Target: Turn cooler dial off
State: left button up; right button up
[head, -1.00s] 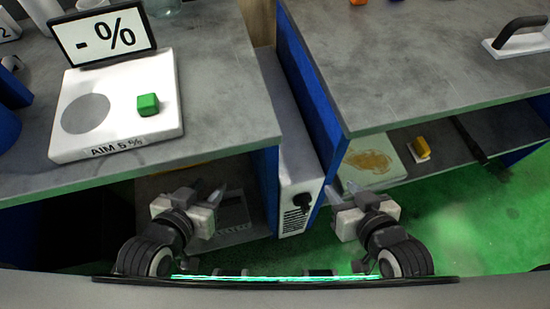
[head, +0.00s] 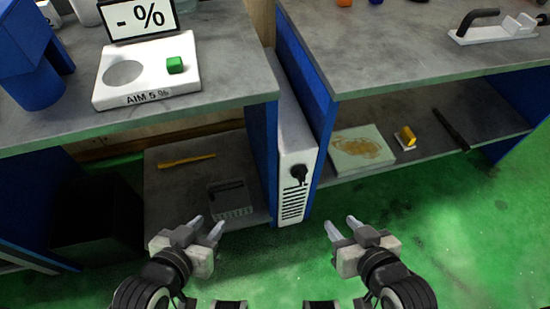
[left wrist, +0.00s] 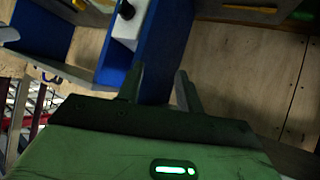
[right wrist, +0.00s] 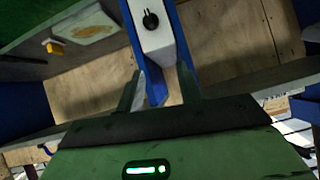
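The cooler (head: 297,150) is a narrow white box standing between two blue-sided benches. Its black dial (head: 298,171) is on the front face above dark vent slots. The dial also shows in the right wrist view (right wrist: 151,20) and at the top of the left wrist view (left wrist: 127,10). My left gripper (head: 208,226) is open and empty, low and to the left of the cooler. My right gripper (head: 340,226) is open and empty, low and to the right of the cooler. Neither touches the dial.
The right shelf holds a stained board (head: 362,148) and a yellow block (head: 406,137). Green floor is open in front.

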aim_at(300, 173)
jog(key=u, duration=0.65)
jog(key=k, duration=0.5)
jog(key=u, duration=0.3)
